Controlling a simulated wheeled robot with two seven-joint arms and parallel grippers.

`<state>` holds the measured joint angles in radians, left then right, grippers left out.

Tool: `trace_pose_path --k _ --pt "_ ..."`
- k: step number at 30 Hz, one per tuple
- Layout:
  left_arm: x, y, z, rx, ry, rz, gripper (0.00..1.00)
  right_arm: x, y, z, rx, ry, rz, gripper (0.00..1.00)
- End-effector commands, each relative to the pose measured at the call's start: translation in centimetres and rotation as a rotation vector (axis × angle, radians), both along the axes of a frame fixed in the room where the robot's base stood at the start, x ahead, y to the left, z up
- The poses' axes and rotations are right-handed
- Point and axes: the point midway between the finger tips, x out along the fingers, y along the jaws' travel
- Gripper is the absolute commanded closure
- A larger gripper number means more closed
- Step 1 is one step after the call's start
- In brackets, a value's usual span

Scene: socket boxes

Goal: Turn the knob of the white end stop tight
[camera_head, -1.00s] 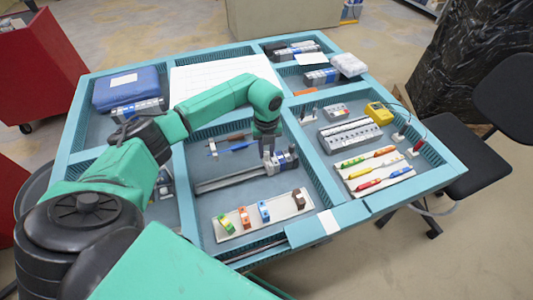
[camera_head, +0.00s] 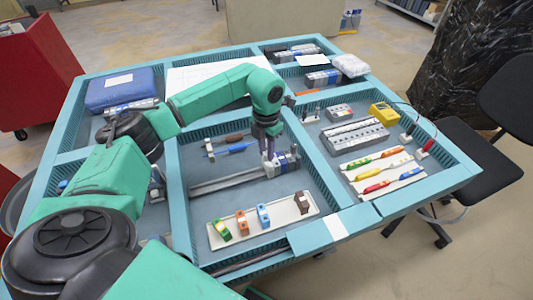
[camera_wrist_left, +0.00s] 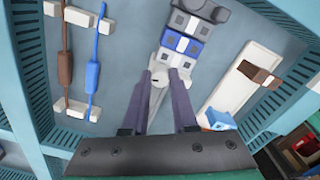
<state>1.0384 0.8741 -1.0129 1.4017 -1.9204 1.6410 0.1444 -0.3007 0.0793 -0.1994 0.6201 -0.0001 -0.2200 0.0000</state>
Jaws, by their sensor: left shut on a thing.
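The white end stop (camera_wrist_left: 177,62) sits at the near end of a row of modules on a metal rail, with its round grey knob (camera_wrist_left: 158,80) facing my left gripper. My left gripper (camera_head: 267,156) comes down from above at the row's left end. In the left wrist view its two fingers (camera_wrist_left: 160,84) are closed on the knob, one on each side. The blue module (camera_wrist_left: 182,43) and grey modules stand just beyond the end stop. The rail (camera_head: 225,182) runs left from the row. My right gripper is not in view.
A white tray (camera_head: 275,226) with colored clips lies in front of the rail. Teal dividers (camera_head: 323,175) wall off the compartment. The floor left of the tray is clear.

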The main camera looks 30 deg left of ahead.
Motion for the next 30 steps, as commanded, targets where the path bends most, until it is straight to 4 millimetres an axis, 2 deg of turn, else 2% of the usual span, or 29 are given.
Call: trace_pose_path --k 12,30 --pt "0.2 0.1 0.0 0.001 -0.007 -0.39 1.0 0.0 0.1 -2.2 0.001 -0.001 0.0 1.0" --pt "0.2 0.0 0.1 0.001 -0.008 -0.959 1.0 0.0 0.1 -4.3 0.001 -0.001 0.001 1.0"
